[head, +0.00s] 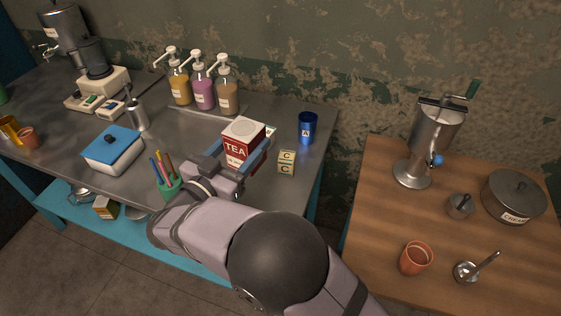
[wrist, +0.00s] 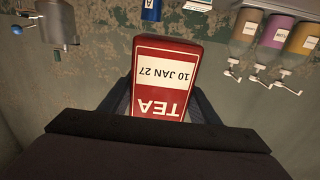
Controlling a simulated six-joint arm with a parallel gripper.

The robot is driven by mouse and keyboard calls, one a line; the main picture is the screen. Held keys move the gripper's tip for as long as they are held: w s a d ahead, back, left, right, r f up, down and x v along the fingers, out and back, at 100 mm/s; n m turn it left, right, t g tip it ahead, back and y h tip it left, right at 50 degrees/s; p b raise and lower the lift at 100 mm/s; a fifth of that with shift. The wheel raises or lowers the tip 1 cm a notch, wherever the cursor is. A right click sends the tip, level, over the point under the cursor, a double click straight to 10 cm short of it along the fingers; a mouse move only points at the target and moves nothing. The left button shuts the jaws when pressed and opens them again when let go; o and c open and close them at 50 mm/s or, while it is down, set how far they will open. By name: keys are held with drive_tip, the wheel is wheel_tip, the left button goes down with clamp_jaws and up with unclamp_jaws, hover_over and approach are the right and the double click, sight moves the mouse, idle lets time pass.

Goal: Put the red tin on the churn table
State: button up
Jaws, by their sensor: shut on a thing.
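The red tin (head: 242,142) has a white top and a TEA label. My gripper (head: 236,158) is shut on it and holds it over the right part of the grey counter; I cannot tell how far above the surface it is. In the wrist view the tin (wrist: 165,78) sits between the two fingers of my gripper (wrist: 163,105), its label reading TEA and 10 JAN 27 upside down. The wooden table (head: 385,225) at the right bears a metal churn with a crank (head: 432,135). The tin is to the left of this table.
Several pump bottles (head: 203,92) stand behind. The wooden table also bears a lidded pot (head: 514,195), a small pot (head: 460,206), a clay cup (head: 415,258) and a ladle (head: 470,271). A gap separates counter and table.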

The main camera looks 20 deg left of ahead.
drive_tip(key=shift+d+n+y+b, duration=0.3)
drive_tip(key=shift+d+y+b, duration=0.15)
drive_tip(key=shift+y+b, duration=0.3)
drive_tip(key=shift+a+n+y, duration=0.15)
drive_tip(key=shift+n+y, duration=0.1)
drive_tip(key=shift+n, duration=0.05)
drive_tip(key=shift+s+a+f+y, duration=0.1)
drive_tip(key=shift+a+f+y, duration=0.15)
drive_tip(key=shift+f, duration=0.3)
drive_tip(key=shift+a+f+n+y+p, duration=0.25)
drive_tip(key=shift+a+n+y+p, duration=0.05)
drive_tip(key=shift+a+n+y, duration=0.1)
drive_tip(key=shift+f+p, duration=0.35)
drive_tip(key=shift+f, duration=4.65)
drive_tip(key=shift+f, duration=0.1)
drive_tip(key=o, duration=1.2)
drive_tip(key=shift+s, duration=0.1)
